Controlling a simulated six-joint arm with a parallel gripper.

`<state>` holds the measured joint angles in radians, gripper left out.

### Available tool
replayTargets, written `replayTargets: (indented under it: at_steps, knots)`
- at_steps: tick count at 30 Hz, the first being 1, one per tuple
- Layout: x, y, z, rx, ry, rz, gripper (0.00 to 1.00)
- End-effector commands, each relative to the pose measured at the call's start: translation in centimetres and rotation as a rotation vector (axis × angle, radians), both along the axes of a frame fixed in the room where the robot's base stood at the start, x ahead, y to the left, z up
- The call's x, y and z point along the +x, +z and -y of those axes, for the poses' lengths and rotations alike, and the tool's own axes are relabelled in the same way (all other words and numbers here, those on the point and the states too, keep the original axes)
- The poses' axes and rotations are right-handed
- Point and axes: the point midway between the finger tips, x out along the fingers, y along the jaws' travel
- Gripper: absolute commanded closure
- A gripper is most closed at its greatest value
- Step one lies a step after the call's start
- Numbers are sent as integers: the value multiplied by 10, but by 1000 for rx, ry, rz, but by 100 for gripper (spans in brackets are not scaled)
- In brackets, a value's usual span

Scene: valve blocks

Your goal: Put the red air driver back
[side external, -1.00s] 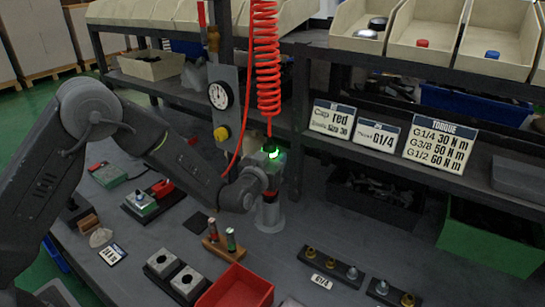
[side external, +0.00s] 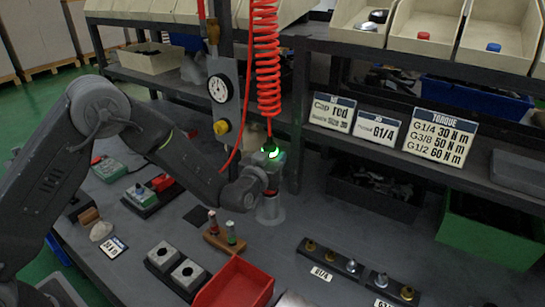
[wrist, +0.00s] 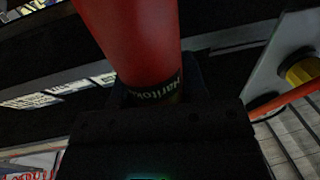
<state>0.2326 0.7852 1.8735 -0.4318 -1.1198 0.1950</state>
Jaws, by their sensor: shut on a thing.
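My gripper (side external: 268,181) is shut on the red air driver, at the middle of the bench. A red coiled hose (side external: 266,60) hangs down to the green-lit top beside my gripper.
A red tray (side external: 235,285), a wooden stand with two small tools (side external: 225,240) and grey blocks (side external: 175,268) are in front. A rack of fittings (side external: 331,259) is to the right. A panel with a gauge (side external: 220,88) stands close behind left.

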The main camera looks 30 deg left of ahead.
Motion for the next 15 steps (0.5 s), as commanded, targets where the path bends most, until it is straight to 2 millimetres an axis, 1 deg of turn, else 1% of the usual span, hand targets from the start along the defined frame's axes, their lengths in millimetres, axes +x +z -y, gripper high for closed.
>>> replayTargets:
  at_steps: [1, 4, 5, 13, 15]
  knots:
    - [1, 3, 0, -1, 0, 8, 99]
    - [1, 3, 0, -1, 1, 8, 99]
    - [1, 3, 0, -1, 1, 8, 58]
    - [0, 1, 0, -1, 0, 3, 32]
    - [0, 1, 0, -1, 0, 3, 31]
